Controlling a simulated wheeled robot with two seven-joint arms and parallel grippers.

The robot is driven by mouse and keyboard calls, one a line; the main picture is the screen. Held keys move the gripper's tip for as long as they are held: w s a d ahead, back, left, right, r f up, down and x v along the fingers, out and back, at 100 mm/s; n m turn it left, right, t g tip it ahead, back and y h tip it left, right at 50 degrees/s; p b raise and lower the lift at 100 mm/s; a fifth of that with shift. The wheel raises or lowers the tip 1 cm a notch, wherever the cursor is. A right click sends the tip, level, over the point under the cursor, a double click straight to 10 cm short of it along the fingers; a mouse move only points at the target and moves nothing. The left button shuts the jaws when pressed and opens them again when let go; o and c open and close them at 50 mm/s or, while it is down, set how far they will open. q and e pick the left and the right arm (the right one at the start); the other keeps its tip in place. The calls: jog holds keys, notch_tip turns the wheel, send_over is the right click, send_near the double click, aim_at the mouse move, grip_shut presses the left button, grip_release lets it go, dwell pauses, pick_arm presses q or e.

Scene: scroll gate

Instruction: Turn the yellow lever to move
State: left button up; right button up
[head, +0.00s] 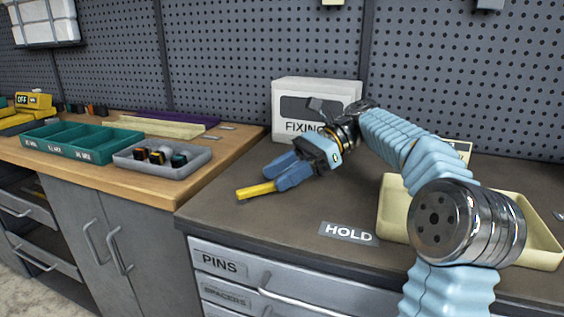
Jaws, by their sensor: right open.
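A yellow lever (256,190) shows as a short flat bar low over the dark counter, near its front left edge. Its free end points left and its other end is hidden at my right gripper. My right gripper (271,176) has blue fingers, open and pointing left, with the nearer finger right beside the lever. I cannot tell whether a finger touches it. A label reading HOLD (348,233) lies on the counter to the right of the lever and nearer the front edge. No label reading MOVE shows. My left gripper is out of view.
A white box (318,92) marked FIXIN stands behind my right gripper. A pale yellow tray (392,207) lies right, partly behind my arm. On the wooden bench left are a grey tray (190,166), a teal tray (75,152) and a yellow device (34,101) marked OFF.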

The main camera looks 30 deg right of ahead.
jog(key=s+a+r, duration=0.8)
jog(key=s+r, duration=0.3)
jog(key=r, duration=0.1)
jog(key=shift+s, duration=0.25)
